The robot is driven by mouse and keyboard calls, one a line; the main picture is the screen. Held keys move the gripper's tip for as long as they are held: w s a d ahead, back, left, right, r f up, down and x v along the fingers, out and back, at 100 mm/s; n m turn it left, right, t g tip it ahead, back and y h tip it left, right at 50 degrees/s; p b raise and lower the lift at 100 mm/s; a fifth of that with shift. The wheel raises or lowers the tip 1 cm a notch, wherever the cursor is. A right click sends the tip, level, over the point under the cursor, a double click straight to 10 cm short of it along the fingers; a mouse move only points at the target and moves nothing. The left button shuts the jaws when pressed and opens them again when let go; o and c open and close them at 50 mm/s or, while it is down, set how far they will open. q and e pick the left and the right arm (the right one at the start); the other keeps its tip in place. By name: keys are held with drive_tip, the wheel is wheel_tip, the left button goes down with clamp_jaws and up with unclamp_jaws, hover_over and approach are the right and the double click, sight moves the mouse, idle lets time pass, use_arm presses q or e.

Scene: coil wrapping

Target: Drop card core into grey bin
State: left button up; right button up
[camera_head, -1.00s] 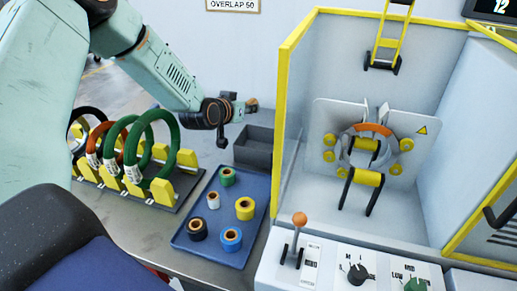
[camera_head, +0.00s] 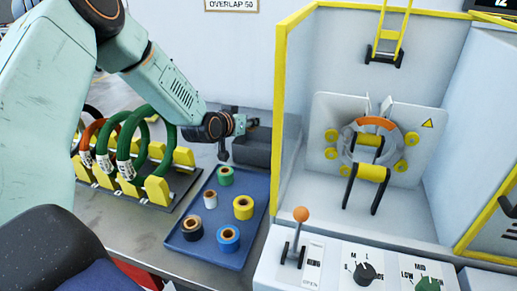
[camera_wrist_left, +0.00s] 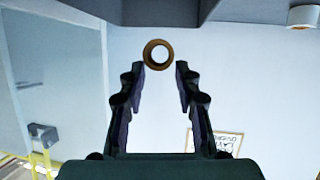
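The card core, a small brown ring (camera_wrist_left: 158,42), sits between the two fingertips of my left gripper (camera_wrist_left: 159,68) in the left wrist view. In the head view the core (camera_head: 252,122) is a small brown piece at the tip of my left gripper (camera_head: 245,123). The grey bin (camera_head: 252,154) stands on the bench behind the blue tray. The gripper and core are above the bin's back part, which they partly hide. My right gripper is not in view.
The blue tray (camera_head: 239,253) holds several tape rolls. A rack (camera_head: 187,192) with green, orange and black coils stands to the left. The yellow-edged machine enclosure (camera_head: 280,110) rises right of the bin. A lever (camera_head: 301,214) and knobs are in front.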

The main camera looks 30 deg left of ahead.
use_arm(q)
drive_tip(key=shift+o, duration=0.8)
drive_tip(key=shift+a, duration=0.1)
drive_tip(key=shift+o, duration=1)
drive_tip(key=shift+a+f, duration=0.1)
drive_tip(key=shift+f, duration=0.05)
drive_tip(key=shift+w, duration=0.15)
drive_tip(key=shift+d, duration=0.2)
drive_tip(key=v, duration=0.7)
drive_tip(key=shift+s, duration=0.25)
drive_tip(key=shift+r, duration=0.25)
